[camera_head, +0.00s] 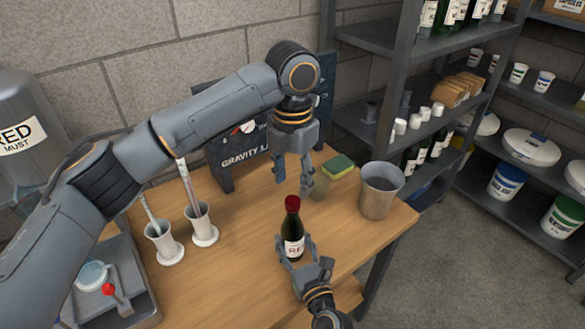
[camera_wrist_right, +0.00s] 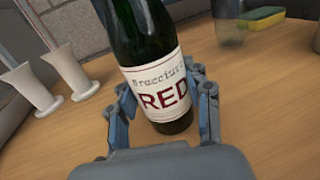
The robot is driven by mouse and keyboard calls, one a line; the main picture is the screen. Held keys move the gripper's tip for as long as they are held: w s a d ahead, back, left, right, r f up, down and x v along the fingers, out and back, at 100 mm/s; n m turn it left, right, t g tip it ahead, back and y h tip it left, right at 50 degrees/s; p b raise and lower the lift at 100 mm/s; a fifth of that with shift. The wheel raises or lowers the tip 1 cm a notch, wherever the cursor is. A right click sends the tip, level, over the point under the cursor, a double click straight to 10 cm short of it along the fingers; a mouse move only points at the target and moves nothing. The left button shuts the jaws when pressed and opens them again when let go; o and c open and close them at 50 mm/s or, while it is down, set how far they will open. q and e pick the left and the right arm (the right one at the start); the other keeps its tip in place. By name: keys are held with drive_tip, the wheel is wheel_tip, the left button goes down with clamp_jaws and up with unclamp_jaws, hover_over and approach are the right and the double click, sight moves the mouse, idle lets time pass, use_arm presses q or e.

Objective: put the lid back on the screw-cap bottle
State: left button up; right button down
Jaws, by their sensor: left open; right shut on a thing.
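The dark bottle (camera_head: 293,228) stands upright on the table with a red lid (camera_head: 292,203) at the top of its neck; I cannot tell how tightly it sits. My right gripper (camera_head: 296,262) is shut on the bottle's lower body. In the right wrist view the bottle (camera_wrist_right: 150,40) fills the middle, with a white "RED" label and a finger on each side; its top is out of frame. My left gripper (camera_head: 293,188) is open, pointing down just above and behind the lid, with nothing between its fingers.
A grey metal bucket (camera_head: 380,190) stands right of the bottle. A sponge (camera_head: 338,167) lies behind. Two white cylinders (camera_head: 203,226) with tall instruments stand left. A grey tray (camera_head: 137,292) is at front left.

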use_arm(q)
drive_tip(key=n, duration=0.4)
drive_tip(key=shift+r, duration=0.1)
drive_tip(key=n, duration=0.4)
drive_tip(key=shift+r, duration=0.1)
drive_tip(key=n, duration=0.4)
drive_tip(key=shift+r, duration=0.15)
drive_tip(key=n, duration=0.3)
drive_tip(key=shift+r+n, duration=0.1)
drive_tip(key=shift+n, duration=0.3)
drive_tip(key=n, duration=0.6)
drive_tip(key=shift+r, duration=0.15)
drive_tip(key=n, duration=0.4)
drive_tip(key=shift+r, duration=0.1)
drive_tip(key=n, duration=0.4)
drive_tip(key=shift+r, duration=0.15)
drive_tip(key=n, duration=0.6)
drive_tip(key=shift+r, duration=0.15)
drive_tip(key=n, duration=0.3)
drive_tip(key=shift+r+n, duration=0.1)
drive_tip(key=shift+n, duration=0.3)
drive_tip(key=n, duration=0.4)
drive_tip(key=shift+r, duration=0.1)
drive_tip(key=n, duration=0.5)
drive_tip(key=shift+r+n, duration=0.2)
drive_tip(key=shift+n, duration=0.2)
drive_tip(key=n, duration=0.6)
drive_tip(key=shift+r, duration=0.15)
